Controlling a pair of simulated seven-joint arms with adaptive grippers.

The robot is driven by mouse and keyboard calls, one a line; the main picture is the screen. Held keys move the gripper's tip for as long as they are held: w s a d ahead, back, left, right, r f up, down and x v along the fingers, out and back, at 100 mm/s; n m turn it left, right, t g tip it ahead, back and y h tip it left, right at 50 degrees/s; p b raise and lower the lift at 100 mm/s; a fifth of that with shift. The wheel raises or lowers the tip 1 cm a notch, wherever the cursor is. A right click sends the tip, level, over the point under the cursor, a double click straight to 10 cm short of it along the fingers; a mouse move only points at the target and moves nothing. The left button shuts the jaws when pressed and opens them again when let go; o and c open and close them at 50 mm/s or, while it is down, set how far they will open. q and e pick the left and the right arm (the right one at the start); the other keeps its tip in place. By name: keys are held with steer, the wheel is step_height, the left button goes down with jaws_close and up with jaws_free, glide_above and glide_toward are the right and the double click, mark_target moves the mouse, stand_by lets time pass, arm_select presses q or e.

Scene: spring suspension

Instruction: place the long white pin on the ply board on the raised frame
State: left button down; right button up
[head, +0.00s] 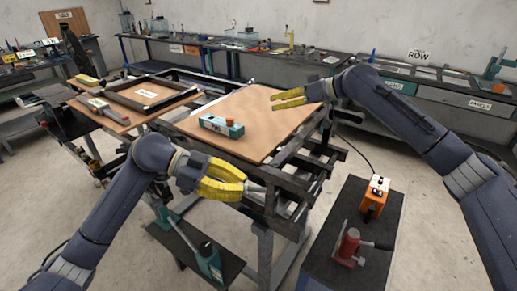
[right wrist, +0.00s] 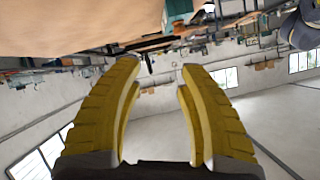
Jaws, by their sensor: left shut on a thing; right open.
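The ply board (head: 262,108) lies on the dark raised frame (head: 290,190) in the middle of the head view. My left gripper (head: 240,184) is at the frame's near side, below the board's front edge. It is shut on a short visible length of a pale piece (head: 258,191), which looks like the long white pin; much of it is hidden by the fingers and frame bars. My right gripper (head: 288,98) is open and empty over the far right part of the board. Its yellow fingers stand apart in the right wrist view (right wrist: 165,70).
A dark stand (head: 350,235) at lower right holds an orange box (head: 374,195) and a red tool (head: 348,244). The board's middle is clear.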

steer(key=s+a+r+n+g+h, duration=0.1)
steer(key=s+a+r+n+g, duration=0.15)
steer(key=s+a, duration=0.4)
steer(key=n+g+h, duration=0.3)
steer(key=n+h, duration=0.3)
steer(key=h, duration=0.4)
glide_above(258, 188)
step_height(258, 188, down, 2)
steer(key=f, duration=0.1)
steer(key=shift+h, duration=0.3)
step_height(258, 188, down, 11)
steer(key=shift+w+f, duration=0.1)
steer(key=shift+w, duration=0.05)
